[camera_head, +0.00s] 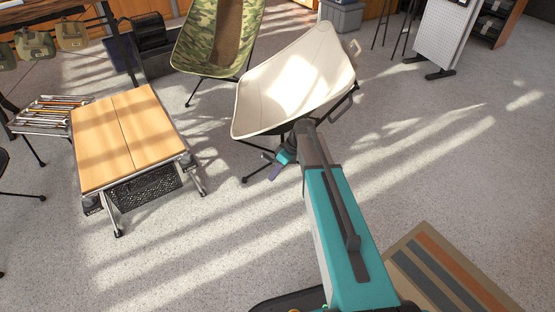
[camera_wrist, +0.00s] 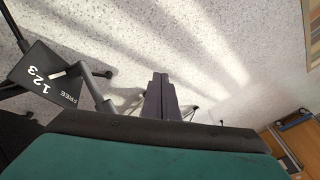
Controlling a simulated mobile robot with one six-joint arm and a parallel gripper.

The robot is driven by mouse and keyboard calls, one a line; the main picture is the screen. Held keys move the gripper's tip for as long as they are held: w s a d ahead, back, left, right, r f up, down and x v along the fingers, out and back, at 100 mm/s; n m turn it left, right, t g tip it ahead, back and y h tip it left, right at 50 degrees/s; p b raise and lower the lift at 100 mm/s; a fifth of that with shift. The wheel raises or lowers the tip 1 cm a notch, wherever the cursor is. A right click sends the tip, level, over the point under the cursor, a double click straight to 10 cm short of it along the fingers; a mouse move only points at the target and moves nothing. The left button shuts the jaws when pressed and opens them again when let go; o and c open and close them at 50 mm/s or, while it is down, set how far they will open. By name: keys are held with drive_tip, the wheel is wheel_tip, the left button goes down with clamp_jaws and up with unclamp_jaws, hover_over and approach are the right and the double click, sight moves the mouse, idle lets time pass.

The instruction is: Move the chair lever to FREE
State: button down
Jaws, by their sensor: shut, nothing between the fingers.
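The cream chair (camera_head: 300,80) stands past the end of my arm in the head view. My gripper (camera_head: 275,174) is low in front of the chair, below its seat edge. In the wrist view, a dark plate (camera_wrist: 40,75) marked 1, 2, 3 and FREE is at the left. A grey bar, seemingly the lever (camera_wrist: 98,92), runs beside the plate, with a pale piece at its plate end. I cannot tell which mark it points to. My gripper (camera_wrist: 160,80) also shows in the wrist view, shut and empty, right of the bar and apart from it in the picture.
A wooden-topped folding table (camera_head: 115,135) stands at the left, with a rack of tools (camera_head: 50,115) beyond it. A camouflage chair (camera_head: 205,35) is behind the cream one. A striped mat (camera_head: 440,275) lies at lower right. Open floor (camera_head: 430,150) lies to the right.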

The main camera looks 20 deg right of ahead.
drive_tip(key=s+a+f+m+g+h, duration=0.1)
drive_tip(key=s+f+m, duration=0.2)
drive_tip(key=s+f, duration=0.4)
drive_tip(key=s+f+m+g+h, duration=0.2)
drive_tip(key=s+f, duration=0.5)
drive_tip(key=s, duration=1.3)
drive_tip(key=s+a+f+m+g+h, duration=0.1)
drive_tip(key=s+f+m, duration=0.3)
drive_tip(key=s, duration=0.9)
wheel_tip(320, 180, down, 3)
drive_tip(key=shift+s+a+f+g+h, duration=0.1)
drive_tip(key=shift+s+a+g+h, duration=0.2)
drive_tip(key=shift+g+h, duration=0.35)
drive_tip(key=shift+w, duration=0.1)
drive_tip(key=shift+a, duration=0.2)
